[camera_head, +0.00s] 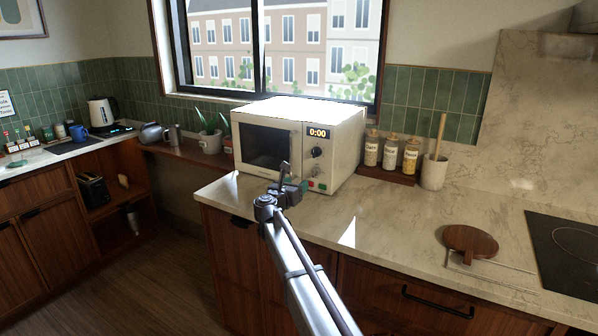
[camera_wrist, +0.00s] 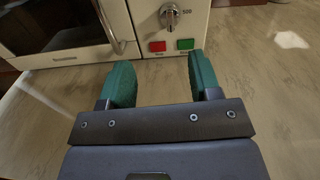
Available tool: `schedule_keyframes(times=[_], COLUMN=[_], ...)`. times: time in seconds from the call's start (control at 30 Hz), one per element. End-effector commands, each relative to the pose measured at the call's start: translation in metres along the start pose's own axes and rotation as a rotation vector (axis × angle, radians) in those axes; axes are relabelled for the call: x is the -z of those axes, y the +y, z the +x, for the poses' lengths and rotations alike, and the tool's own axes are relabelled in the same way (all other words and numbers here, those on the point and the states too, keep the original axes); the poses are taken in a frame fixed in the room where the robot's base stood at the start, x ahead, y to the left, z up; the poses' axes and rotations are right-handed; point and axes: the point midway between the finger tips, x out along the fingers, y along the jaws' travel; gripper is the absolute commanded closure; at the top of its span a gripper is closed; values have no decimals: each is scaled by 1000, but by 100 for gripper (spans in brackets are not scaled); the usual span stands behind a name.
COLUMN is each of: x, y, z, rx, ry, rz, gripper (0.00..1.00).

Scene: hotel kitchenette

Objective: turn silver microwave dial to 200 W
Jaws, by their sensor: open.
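The microwave (camera_head: 310,132) is a cream-white box on the counter, with a dark door window and a display reading 0:00. Below the display are a black-ringed knob and the silver dial (camera_head: 313,171), which is small here. In the wrist view the silver dial (camera_wrist: 170,17) stands at the top, above a red and a green button, with a printed mark to its right that I cannot read surely. My gripper (camera_head: 285,183) is in front of the microwave's lower front. In the wrist view its green-padded fingers (camera_wrist: 164,82) are open and empty, apart from the dial and below it.
A door handle (camera_wrist: 108,25) is left of the dial. Several jars (camera_head: 391,152) and a utensil crock (camera_head: 434,172) stand right of the microwave. A round wooden board (camera_head: 470,240) lies near the hob (camera_head: 568,250). The counter between is mostly clear.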

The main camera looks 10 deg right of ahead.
Motion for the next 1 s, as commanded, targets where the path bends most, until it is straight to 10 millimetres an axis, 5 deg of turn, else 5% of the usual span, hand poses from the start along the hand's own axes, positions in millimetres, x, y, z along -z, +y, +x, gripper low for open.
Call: schedule_keyframes(times=[0.27,0.7,1.0], x=[0,0,0], y=[-5,-6,-8], z=[5,95,108], rx=[29,26,26], ry=[-1,-2,-2], rz=[64,60,59], gripper=[43,43,43])
